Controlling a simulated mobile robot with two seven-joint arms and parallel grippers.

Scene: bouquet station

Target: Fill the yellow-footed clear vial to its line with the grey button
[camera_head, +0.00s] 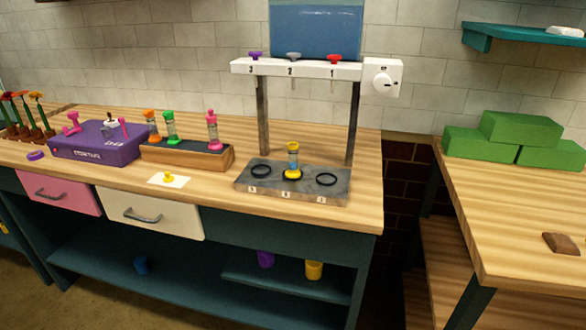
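The yellow-footed clear vial (293,160) stands upright at the middle ring of the dispenser's grey base plate (262,187). Yellow shows at its top and foot, with a bluish clear middle; the fill line and liquid level are too small to tell. The grey button (293,56) sits above it at the middle place, marked 2, of the white bar (255,68). A purple button (255,55) is at its left, marked 3, and a red button (334,58) at its right, marked 1. A blue tank (316,30) rises behind. Neither of my grippers is in view.
A small yellow piece (168,177) rests on a white card (174,183). A wooden rack (190,155) holds several coloured vials beside a purple box (98,143). A white dial (383,78) is at the bar's right end. Green blocks (520,130) lie on the right table.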

